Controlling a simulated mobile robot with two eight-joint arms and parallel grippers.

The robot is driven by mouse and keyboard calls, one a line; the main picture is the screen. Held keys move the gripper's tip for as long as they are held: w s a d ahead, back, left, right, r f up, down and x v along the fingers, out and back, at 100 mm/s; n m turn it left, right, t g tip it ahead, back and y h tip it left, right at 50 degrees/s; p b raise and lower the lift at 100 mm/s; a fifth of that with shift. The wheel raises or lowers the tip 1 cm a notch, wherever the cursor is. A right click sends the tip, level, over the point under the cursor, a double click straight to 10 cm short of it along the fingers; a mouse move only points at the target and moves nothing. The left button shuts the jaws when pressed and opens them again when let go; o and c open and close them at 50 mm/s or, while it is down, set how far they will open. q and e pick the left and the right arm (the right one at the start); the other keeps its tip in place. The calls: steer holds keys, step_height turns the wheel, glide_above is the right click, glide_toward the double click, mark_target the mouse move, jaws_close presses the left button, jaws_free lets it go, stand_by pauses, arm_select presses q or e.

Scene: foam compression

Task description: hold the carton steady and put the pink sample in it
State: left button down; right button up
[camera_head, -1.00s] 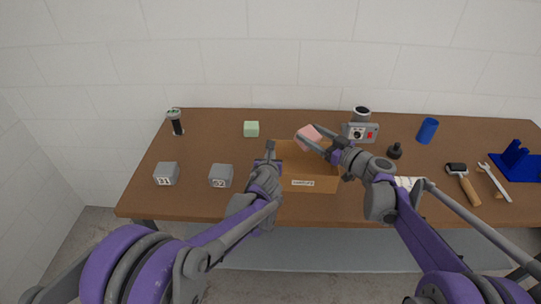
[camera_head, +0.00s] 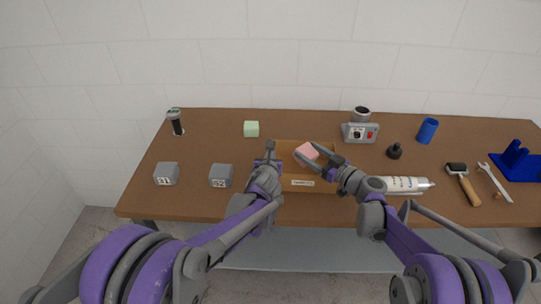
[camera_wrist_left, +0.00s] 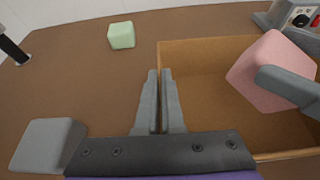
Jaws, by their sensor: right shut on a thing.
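The open brown carton (camera_head: 303,184) stands on the table, its label facing me. My left gripper (camera_head: 269,149) is at the carton's left wall. In the left wrist view its two fingers (camera_wrist_left: 161,100) lie close together with the wall's edge between them. The pink sample (camera_head: 307,152) is a block, tilted, in the jaws of my right gripper (camera_head: 309,156). It is over the carton's opening, and in the left wrist view the sample (camera_wrist_left: 268,72) covers part of the carton's inside. I cannot tell whether it touches the floor of the carton.
A green block (camera_head: 251,129) sits behind and left of the carton. A grey device (camera_head: 360,133), a black knob (camera_head: 394,151), a white tube (camera_head: 405,184) and tools are at the right.

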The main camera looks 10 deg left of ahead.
steer(key=shift+f, duration=0.95)
arm_select(q)
steer(key=shift+s, duration=0.1)
arm_select(e)
steer(key=shift+s+f, duration=0.15)
steer(key=shift+f, duration=0.2)
arm_select(q)
steer(key=shift+s, duration=0.1)
arm_select(e)
steer(key=o, duration=1.2)
steer(key=shift+f, duration=0.1)
steer(key=shift+o, duration=0.2)
steer(key=shift+s, duration=0.1)
arm_select(q)
steer(key=shift+w, duration=0.2)
arm_select(e)
steer(key=v, duration=1.2)
steer(key=shift+r, duration=0.4)
